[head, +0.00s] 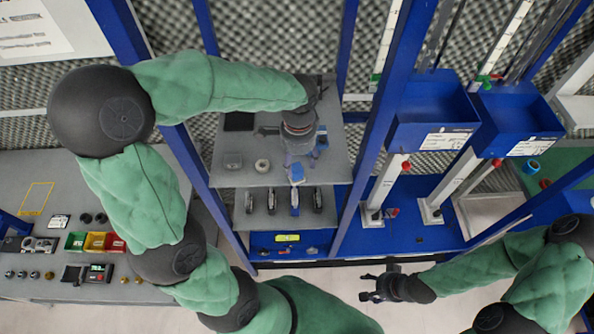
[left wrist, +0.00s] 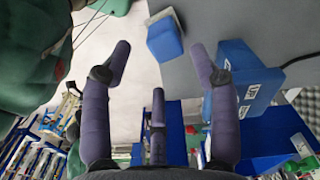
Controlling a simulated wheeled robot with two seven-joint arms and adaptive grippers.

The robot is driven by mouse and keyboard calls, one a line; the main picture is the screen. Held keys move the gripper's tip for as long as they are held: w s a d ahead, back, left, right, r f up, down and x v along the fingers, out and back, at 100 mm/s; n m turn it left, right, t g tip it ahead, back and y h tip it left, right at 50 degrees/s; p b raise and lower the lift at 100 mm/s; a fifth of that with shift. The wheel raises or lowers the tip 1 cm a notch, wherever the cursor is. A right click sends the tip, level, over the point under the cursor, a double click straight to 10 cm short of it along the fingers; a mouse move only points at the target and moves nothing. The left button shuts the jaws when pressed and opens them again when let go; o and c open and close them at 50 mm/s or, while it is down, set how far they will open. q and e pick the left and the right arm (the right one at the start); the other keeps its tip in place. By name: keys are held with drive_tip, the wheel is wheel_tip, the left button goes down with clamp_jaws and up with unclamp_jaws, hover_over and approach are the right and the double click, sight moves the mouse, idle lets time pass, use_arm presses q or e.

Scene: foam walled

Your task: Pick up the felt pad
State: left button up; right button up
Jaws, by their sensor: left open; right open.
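A flat dark square (head: 239,121) lies at the back left of the grey upper shelf (head: 335,172); it is likely the felt pad, though its material is too small to tell. My left gripper (head: 299,158) is over the right part of that shelf, to the right of the dark square and apart from it. In the left wrist view its fingers (left wrist: 160,60) are spread and empty, and the dark square is not seen there. A small blue block (left wrist: 165,38) shows just beyond the fingertips. My right gripper (head: 370,288) is open and empty, low at centre right, away from the shelves.
A roll of tape (head: 262,165) and a clear box (head: 232,161) sit on the upper shelf. Several wheel-like items stand on the shelf below. Blue uprights (head: 356,185) flank the shelves. Blue bins (head: 433,110) hang at the right.

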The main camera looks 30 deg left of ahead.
sight(297, 167)
use_arm(q)
drive_tip(key=shift+w+f, duration=0.1)
drive_tip(key=shift+f, duration=0.15)
drive_tip(key=f, duration=0.2)
drive_tip(key=f+p, duration=0.1)
drive_tip(key=f, duration=0.1)
drive_tip(key=shift+w+a, duration=0.15)
drive_tip(key=shift+a, duration=0.15)
drive_tip(key=shift+w+f, duration=0.1)
drive_tip(key=shift+f, duration=0.45)
drive_tip(key=c, duration=1.2)
